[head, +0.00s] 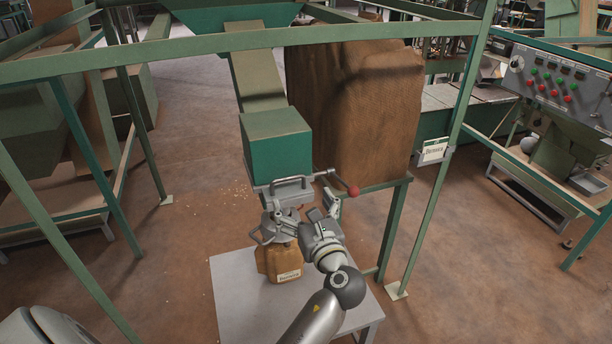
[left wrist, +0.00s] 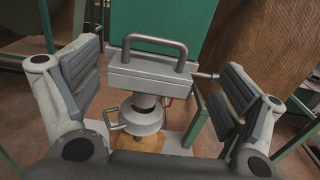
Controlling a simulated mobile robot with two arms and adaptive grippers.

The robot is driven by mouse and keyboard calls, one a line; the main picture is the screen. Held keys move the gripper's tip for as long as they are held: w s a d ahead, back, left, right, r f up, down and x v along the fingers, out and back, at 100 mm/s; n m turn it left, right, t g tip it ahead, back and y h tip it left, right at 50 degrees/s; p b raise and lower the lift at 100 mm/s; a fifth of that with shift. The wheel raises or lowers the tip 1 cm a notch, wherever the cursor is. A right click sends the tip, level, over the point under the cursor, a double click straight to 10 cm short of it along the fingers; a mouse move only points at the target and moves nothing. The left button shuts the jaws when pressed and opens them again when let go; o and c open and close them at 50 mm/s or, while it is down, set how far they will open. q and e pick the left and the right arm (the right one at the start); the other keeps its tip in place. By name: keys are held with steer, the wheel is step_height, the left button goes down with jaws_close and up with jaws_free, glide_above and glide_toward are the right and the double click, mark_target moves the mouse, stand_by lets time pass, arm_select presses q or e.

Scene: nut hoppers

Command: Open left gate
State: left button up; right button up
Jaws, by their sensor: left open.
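A grey metal gate (head: 292,190) with a bar handle sits under the green hopper chute (head: 277,140). A rod with a red ball knob (head: 353,191) sticks out at its right. In the left wrist view the gate block (left wrist: 150,73) and its handle (left wrist: 155,41) are central. My left gripper (head: 301,216) is open just in front of the gate. Its fingers stand apart on both sides of the gate in the left wrist view and hold nothing. Below the gate is a round metal spout (left wrist: 141,117) above a brown labelled sack (head: 279,262). My right gripper is not in view.
The sack stands on a grey table (head: 235,290). Green frame posts (head: 440,160) and a top beam (head: 200,47) surround the station. A large brown sack (head: 355,110) stands behind at right. A control panel (head: 555,80) is at far right. Open floor lies at left.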

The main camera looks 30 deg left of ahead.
mark_target(289, 180)
arm_select(q)
steer(key=x, duration=0.5)
steer(key=shift+s+a+r+p, duration=0.1)
steer(key=shift+s+a+p, duration=0.1)
steer(key=shift+p, duration=0.15)
steer(key=x, duration=0.4)
steer(key=shift+w+d, duration=0.15)
steer(key=shift+d, duration=0.05)
steer(key=shift+w+a+f+p, duration=0.2)
steer(key=shift+w+a+p, duration=0.1)
steer(key=shift+w+a, duration=0.2)
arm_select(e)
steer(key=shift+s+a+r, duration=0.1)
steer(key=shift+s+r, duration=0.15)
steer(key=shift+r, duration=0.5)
arm_select(q)
steer(key=shift+s, duration=0.1)
steer(key=shift+c, duration=0.4)
steer(key=c, duration=1.1)
steer(key=shift+s+d, duration=0.15)
steer(key=shift+d, duration=0.05)
steer(key=p+v, duration=0.3)
steer(key=v, duration=0.5)
steer(key=shift+s+d+p, duration=0.1)
steer(key=shift+p, duration=0.2)
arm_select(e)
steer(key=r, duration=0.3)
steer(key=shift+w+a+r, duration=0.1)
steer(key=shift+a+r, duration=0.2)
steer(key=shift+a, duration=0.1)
